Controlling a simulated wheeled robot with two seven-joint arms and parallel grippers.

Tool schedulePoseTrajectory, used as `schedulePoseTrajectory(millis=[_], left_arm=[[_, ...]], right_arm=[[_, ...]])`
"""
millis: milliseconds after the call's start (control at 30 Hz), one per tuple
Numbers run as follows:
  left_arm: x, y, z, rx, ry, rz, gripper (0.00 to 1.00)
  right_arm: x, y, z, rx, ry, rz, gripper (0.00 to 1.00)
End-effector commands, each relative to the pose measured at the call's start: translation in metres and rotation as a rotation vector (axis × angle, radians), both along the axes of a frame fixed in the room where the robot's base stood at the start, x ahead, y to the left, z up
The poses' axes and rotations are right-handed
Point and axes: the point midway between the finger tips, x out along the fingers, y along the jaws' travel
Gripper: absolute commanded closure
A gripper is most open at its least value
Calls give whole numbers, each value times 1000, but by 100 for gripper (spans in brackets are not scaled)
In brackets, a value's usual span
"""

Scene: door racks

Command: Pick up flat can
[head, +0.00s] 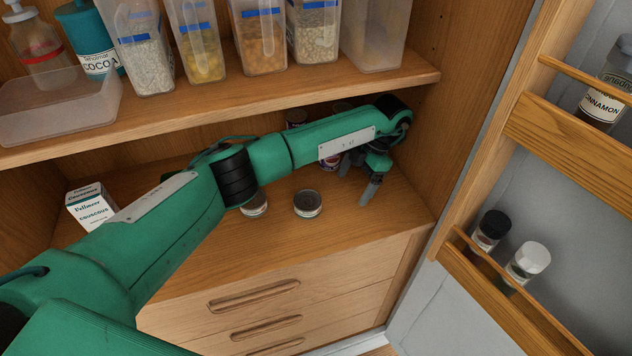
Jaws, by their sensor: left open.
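A short flat can (307,204) with a dark top and a pale side stands on the lower wooden shelf, near the front edge. A second short can (256,206) stands to its left, its upper part hidden by my left arm. My left gripper (359,180) is open, to the right of the flat can and above the shelf, apart from it. A can with a reddish label (331,162) shows partly behind the arm and gripper. My right gripper is out of view.
A white and teal couscous box (90,207) stands at the left of the lower shelf. The upper shelf (300,98) with several clear containers hangs above the arm. Drawers (285,294) lie below. At right, the open door (478,157) carries racks with jars.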

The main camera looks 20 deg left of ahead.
Motion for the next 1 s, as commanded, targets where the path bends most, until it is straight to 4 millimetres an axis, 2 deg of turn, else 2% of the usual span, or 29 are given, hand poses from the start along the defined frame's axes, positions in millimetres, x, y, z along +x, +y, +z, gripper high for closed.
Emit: schedulePoseTrajectory(millis=[200,333,600,733,867,1000], left_arm=[[-5,6,1,0,2,-1,13],[-16,19,3,1,2,0,13],[-42,48,3,-1,1,-1,13],[-47,53,1,-1,1,-1,13],[-52,60,2,0,1,0,13],[-67,77,5,1,2,2,13]], right_arm=[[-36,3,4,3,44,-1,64],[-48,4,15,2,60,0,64],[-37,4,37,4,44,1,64],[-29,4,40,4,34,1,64],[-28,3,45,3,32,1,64],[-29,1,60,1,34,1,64]])
